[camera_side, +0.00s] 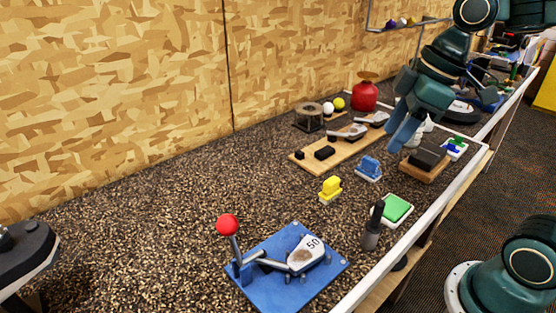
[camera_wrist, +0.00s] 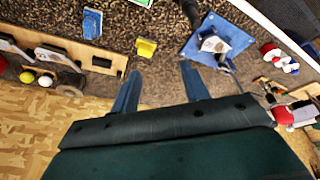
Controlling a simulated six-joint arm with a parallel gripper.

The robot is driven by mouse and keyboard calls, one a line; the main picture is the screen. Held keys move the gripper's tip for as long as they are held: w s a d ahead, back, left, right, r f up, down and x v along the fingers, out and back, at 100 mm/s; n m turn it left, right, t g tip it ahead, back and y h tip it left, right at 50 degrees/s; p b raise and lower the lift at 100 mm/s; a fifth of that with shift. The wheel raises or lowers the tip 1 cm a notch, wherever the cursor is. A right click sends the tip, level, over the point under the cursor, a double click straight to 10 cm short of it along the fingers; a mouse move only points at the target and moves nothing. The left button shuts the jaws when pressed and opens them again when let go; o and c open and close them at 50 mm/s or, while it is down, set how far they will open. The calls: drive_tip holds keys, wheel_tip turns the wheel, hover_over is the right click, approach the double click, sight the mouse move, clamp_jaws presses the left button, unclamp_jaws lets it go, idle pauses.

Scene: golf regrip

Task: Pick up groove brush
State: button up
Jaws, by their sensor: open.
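I cannot tell for certain which item is the groove brush. One candidate is the upright black-handled tool (camera_side: 376,212) with a grey lower part, near the front edge of the bench; its dark shape also shows at the top of the wrist view (camera_wrist: 190,10). Other small tools are a yellow block-shaped one (camera_side: 330,188), also in the wrist view (camera_wrist: 146,47), and a blue one (camera_side: 368,168), also in the wrist view (camera_wrist: 92,23). My gripper (camera_side: 404,141) is open and empty, raised above the bench behind these tools. Its two fingers show apart in the wrist view (camera_wrist: 161,70).
A blue plate (camera_side: 270,285) with a red-knobbed lever and club head stands in front. A green pad (camera_side: 397,208) lies beside the black-handled tool. A wooden board (camera_side: 315,160) and a wooden block with a black top (camera_side: 427,160) stand farther back.

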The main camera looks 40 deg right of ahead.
drive_tip(key=w+f+n+g+y, duration=0.1)
drive_tip(key=w+n+g, duration=0.1)
drive_tip(key=w+n, duration=0.35)
drive_tip(key=n+g+y, duration=0.1)
drive_tip(key=n+y, duration=0.1)
drive_tip(key=n, duration=0.3)
approach(332, 180)
drive_tip(key=v, duration=0.4)
drive_tip(key=shift+w+a+f, duration=0.1)
drive_tip(key=shift+w+a, duration=0.1)
drive_tip(key=shift+w, duration=0.2)
drive_tip(key=shift+x, duration=4.25)
drive_tip(key=shift+s+f, duration=0.15)
drive_tip(key=shift+s, duration=0.05)
drive_tip(key=shift+x, duration=2.5)
drive_tip(key=shift+s+d+f, duration=0.1)
drive_tip(key=shift+s+d, duration=0.05)
